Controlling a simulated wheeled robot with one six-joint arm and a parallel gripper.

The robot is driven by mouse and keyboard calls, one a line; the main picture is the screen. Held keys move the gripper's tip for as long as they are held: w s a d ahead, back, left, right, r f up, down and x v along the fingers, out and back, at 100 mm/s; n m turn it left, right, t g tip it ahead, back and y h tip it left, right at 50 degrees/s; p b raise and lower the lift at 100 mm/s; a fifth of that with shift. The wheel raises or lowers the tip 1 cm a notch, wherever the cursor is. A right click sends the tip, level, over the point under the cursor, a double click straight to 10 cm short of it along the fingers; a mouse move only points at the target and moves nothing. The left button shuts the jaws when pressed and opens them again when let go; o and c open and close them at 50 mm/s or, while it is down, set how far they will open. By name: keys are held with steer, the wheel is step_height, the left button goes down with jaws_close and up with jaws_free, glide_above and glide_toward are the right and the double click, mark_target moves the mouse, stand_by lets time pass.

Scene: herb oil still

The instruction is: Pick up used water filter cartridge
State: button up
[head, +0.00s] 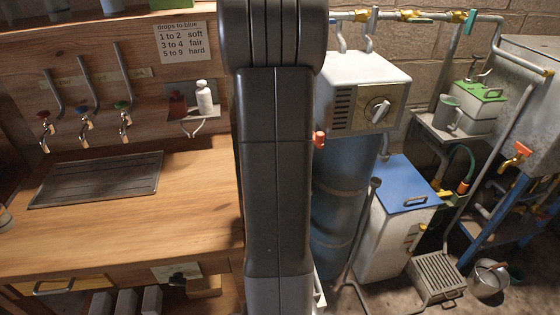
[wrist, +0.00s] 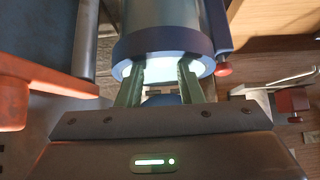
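In the wrist view, a grey cylinder with a dark blue end collar (wrist: 170,40) hangs just beyond my gripper (wrist: 160,70). A pale, bright round end (wrist: 160,68) shows inside the collar; I cannot tell whether this is the used water filter cartridge. My gripper's two green-grey fingers stand apart, with their tips overlapping the pale end in the picture. I see nothing clearly clamped between them, and cannot tell whether the tips touch it. In the head view my arm covers the middle, and my gripper is hidden.
In the head view, a wooden counter (head: 120,235) with a drain board (head: 98,180) and several taps is at left. At right stand a blue tank (head: 345,190), a blue-lidded white box (head: 395,235) and pipes. An orange-red part (wrist: 45,78) is close at left in the wrist view.

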steer(key=shift+a+r+p+x, duration=0.1)
steer(key=shift+p+x, duration=0.25)
steer(key=shift+x, duration=0.9)
steer(key=shift+a+r+p+x, duration=0.15)
steer(key=shift+p+x, duration=0.15)
steer(key=shift+x, duration=0.95)
steer(key=shift+w, duration=0.2)
jaws_close()
